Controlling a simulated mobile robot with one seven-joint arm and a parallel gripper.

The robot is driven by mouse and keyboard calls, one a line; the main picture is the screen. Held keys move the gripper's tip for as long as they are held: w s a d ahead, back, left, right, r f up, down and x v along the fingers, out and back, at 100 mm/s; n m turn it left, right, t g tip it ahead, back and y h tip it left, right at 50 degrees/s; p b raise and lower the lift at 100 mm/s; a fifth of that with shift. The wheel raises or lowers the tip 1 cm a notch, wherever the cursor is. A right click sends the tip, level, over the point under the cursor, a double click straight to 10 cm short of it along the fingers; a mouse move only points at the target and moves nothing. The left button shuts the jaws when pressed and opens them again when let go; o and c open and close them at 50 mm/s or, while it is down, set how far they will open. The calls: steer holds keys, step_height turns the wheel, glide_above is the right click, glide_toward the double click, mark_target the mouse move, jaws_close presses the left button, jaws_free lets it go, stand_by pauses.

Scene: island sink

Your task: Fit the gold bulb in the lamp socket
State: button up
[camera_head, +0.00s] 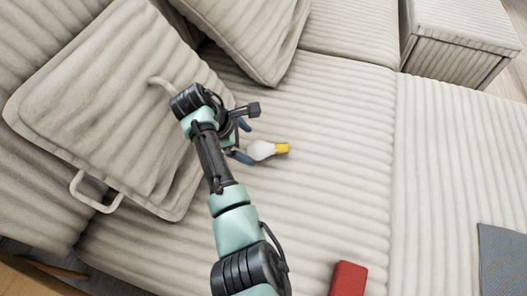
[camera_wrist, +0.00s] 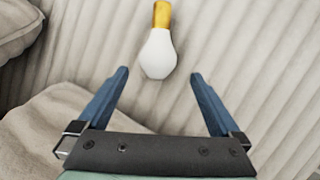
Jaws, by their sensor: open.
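The bulb (camera_head: 261,150) has a white glass body and a gold base, and it lies on the ribbed beige sofa seat in the head view. Its gold end points right there. In the wrist view the bulb (camera_wrist: 158,52) lies just beyond the fingertips, roughly centred between them, glass end toward me and gold base away. My gripper (camera_head: 240,140) is open, with its blue fingers close to the glass end. In the wrist view both fingers of the gripper (camera_wrist: 158,72) are spread apart with nothing between them. No lamp socket is in view.
A large beige cushion (camera_head: 110,110) leans at the left, beside my arm, and another cushion (camera_head: 250,30) lies behind. A red block (camera_head: 348,279) lies at the front right. A grey item (camera_head: 503,260) is at the right edge. The seat (camera_head: 335,140) right of the bulb is clear.

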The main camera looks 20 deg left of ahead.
mark_target(252, 147)
steer(key=b+x, duration=0.3)
steer(key=x, duration=0.2)
steer(key=shift+w+f+b, duration=0.25)
steer(key=shift+f+b, duration=0.05)
steer(key=shift+f, duration=0.05)
